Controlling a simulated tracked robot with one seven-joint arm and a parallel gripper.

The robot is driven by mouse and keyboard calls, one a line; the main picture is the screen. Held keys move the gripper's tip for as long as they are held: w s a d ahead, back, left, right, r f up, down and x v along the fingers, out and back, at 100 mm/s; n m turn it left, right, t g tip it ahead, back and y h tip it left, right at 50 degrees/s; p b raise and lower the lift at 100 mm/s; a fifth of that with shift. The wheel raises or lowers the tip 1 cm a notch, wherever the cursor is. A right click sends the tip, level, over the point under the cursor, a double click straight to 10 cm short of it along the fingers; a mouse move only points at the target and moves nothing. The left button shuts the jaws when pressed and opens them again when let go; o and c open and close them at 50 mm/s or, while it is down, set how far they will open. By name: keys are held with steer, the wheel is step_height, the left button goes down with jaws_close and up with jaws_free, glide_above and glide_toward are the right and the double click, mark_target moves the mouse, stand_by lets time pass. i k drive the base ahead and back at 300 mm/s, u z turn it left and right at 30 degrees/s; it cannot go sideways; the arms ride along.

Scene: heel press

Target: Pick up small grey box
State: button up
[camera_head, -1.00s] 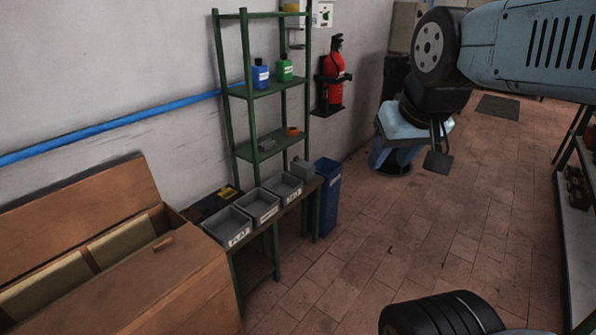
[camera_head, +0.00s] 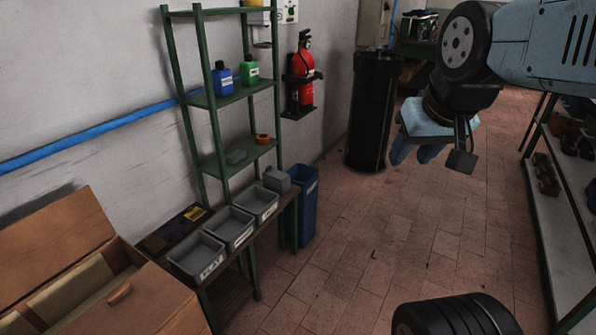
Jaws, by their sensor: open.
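A small grey box (camera_head: 277,180) stands at the right end of the low bench, beside the last of the grey trays.
Grey trays (camera_head: 230,229) line the bench (camera_head: 207,287). A green rack (camera_head: 203,100) rises behind them. A blue bin (camera_head: 304,208) stands at the bench's right end. A black cylinder (camera_head: 372,115) stands near my gripper. The tiled floor (camera_head: 370,240) in the middle is clear.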

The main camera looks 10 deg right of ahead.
mark_target(269, 184)
steer(key=z, duration=0.15)
steer(key=i, duration=1.5)
steer(key=u, duration=0.6)
steer(key=k, duration=0.9)
steer(key=u, duration=0.2)
steer(key=i, duration=0.9)
steer(key=z, duration=0.1)
